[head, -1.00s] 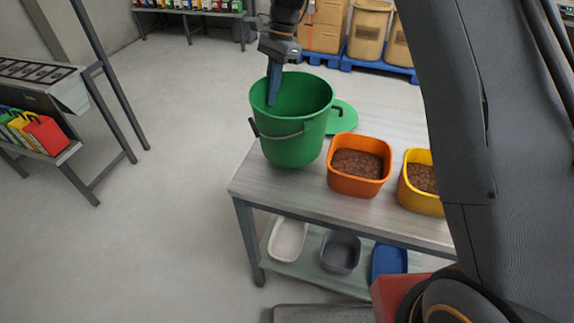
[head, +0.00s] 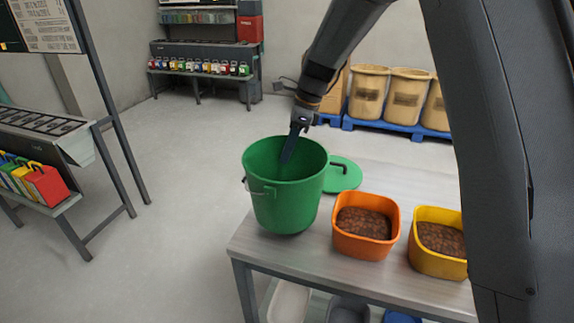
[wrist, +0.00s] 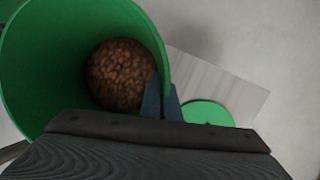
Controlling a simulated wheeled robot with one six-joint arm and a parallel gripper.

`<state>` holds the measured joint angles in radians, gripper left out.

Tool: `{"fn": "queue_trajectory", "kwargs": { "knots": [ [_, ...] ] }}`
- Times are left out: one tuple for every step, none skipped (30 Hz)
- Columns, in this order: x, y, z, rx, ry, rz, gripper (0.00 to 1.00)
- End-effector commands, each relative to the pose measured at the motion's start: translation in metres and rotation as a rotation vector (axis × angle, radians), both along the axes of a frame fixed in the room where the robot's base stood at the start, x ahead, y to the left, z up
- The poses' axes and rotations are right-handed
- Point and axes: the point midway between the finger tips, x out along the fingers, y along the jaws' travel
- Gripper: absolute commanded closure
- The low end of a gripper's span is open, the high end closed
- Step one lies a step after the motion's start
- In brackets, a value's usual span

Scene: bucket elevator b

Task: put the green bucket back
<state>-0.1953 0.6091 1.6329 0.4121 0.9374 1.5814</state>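The green bucket (head: 285,205) is upright over the near left corner of the table, with brown pellets inside (wrist: 118,75). Whether its base touches the tabletop is not clear. My gripper (head: 290,150) is at its far rim. In the wrist view one finger is inside the bucket and the other outside, with the wall between them; my gripper (wrist: 162,100) looks shut on this wall. A round green lid (head: 343,175) with a dark handle lies on the table behind the bucket.
An orange tub (head: 365,242) and a yellow tub (head: 436,262), both with brown pellets, stand right of the bucket on the table (head: 300,265). A rack (head: 48,135) with coloured containers is at left. Bare floor lies between them. Barrels on a blue pallet (head: 400,130) stand behind.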

Motion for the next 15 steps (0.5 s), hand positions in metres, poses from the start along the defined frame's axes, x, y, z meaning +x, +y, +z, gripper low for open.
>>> {"fn": "queue_trajectory", "kwargs": {
  "knots": [
    [0.000,0.000,-0.002,0.001,0.000,-0.001,1.00],
    [0.000,0.000,-0.004,0.001,0.001,-0.001,1.00],
    [-0.001,0.000,-0.007,0.000,0.002,0.000,1.00],
    [-0.001,0.000,-0.010,0.000,0.003,0.000,1.00],
    [-0.001,0.000,-0.014,0.000,0.003,0.000,1.00],
    [-0.001,0.000,-0.019,0.000,0.003,0.000,1.00],
    [-0.001,0.000,-0.024,0.000,0.004,0.000,1.00],
    [-0.001,0.000,-0.028,0.000,0.004,0.000,1.00],
    [-0.001,0.000,-0.032,0.000,0.002,0.000,1.00],
    [-0.001,0.000,-0.035,0.000,0.002,0.001,1.00],
    [-0.001,0.000,-0.036,0.000,0.001,0.000,1.00],
    [0.000,0.000,-0.037,0.000,0.001,0.001,1.00],
    [0.000,0.000,-0.038,0.000,0.001,0.001,1.00],
    [0.000,0.000,-0.038,0.000,0.000,0.001,1.00],
    [0.000,0.000,-0.038,0.000,0.000,0.001,1.00]
  ]
}}
